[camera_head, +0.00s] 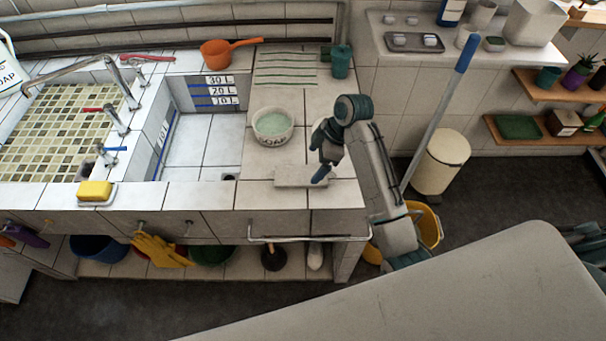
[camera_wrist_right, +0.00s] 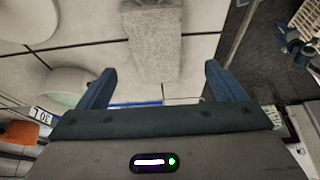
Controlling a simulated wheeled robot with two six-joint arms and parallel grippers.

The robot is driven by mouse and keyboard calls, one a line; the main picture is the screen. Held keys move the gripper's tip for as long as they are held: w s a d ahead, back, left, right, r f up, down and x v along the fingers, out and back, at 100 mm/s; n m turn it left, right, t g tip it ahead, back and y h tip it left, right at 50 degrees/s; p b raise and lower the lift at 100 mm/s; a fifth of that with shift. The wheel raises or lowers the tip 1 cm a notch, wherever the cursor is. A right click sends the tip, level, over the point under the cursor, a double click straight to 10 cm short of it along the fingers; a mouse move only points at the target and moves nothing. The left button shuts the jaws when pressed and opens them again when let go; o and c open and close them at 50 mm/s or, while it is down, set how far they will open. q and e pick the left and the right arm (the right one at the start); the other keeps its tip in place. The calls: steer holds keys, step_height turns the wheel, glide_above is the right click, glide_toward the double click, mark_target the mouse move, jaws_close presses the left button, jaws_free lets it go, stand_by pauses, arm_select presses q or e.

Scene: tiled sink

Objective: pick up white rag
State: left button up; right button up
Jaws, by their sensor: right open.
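The white rag (camera_head: 290,177) is a flat, light grey-white folded cloth on the tiled counter, near its front edge and right of the deep basin. In the right wrist view the rag (camera_wrist_right: 154,45) runs up from between the two blue fingers to the top edge of the picture. My right gripper (camera_head: 322,170) is above the right part of the rag and hides some of it. In the wrist view the right gripper (camera_wrist_right: 160,85) is open, its fingers wide apart with nothing held. My left gripper is not in view.
A white bowl labelled SOAP (camera_head: 273,127) stands just behind the rag. A yellow sponge (camera_head: 95,190) lies on the front ledge at left. An orange pan (camera_head: 229,49) and a green cup (camera_head: 341,61) are at the back. A metal rail (camera_head: 300,239) runs below the counter's front edge.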

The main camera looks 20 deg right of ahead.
mark_target(303, 174)
steer(key=shift+x, duration=0.9)
steer(key=p+x, duration=0.1)
steer(key=x, duration=0.2)
steer(key=p+x, duration=0.1)
steer(key=shift+w+a+f+p, duration=0.25)
steer(key=shift+w+p, duration=0.05)
steer(key=shift+w, duration=0.05)
steer(key=shift+a+f, duration=0.1)
steer(key=shift+f, duration=0.15)
steer(key=c, duration=1.1)
